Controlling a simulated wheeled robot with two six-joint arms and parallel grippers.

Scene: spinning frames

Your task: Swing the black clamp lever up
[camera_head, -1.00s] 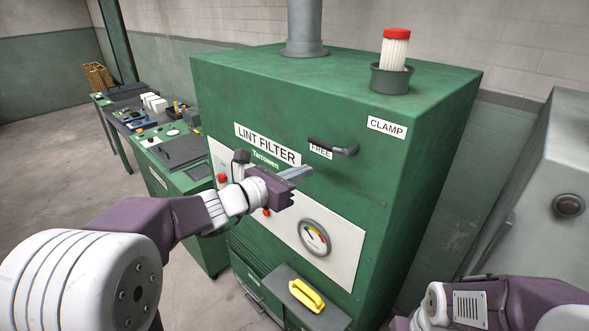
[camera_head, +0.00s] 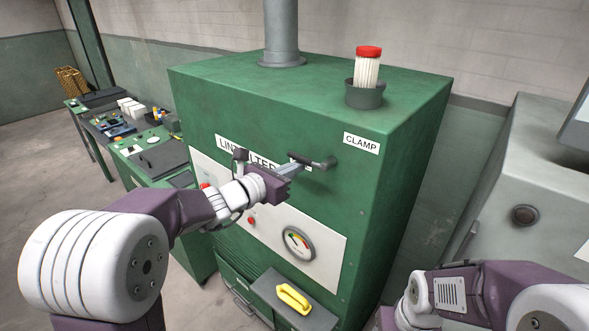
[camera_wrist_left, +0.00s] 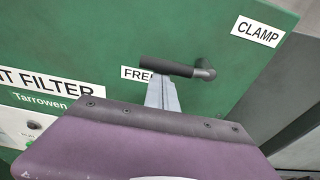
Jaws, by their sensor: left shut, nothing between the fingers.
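The black clamp lever (camera_head: 318,163) is on the front of the green lint filter cabinet (camera_head: 401,151). Its grip points left from the grey pivot end, over the FREE label, and it also shows in the left wrist view (camera_wrist_left: 166,66). The CLAMP label (camera_head: 361,143) is above and right of the lever. My left gripper (camera_head: 300,166) is shut and empty. Its fingertips in the left wrist view (camera_wrist_left: 161,84) are right at the underside of the grip; I cannot tell whether they touch it. My right gripper is not in view.
A dark cup (camera_head: 364,96) holding a white filter with a red cap stands on the cabinet top. A grey machine (camera_head: 520,180) stands to the right.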

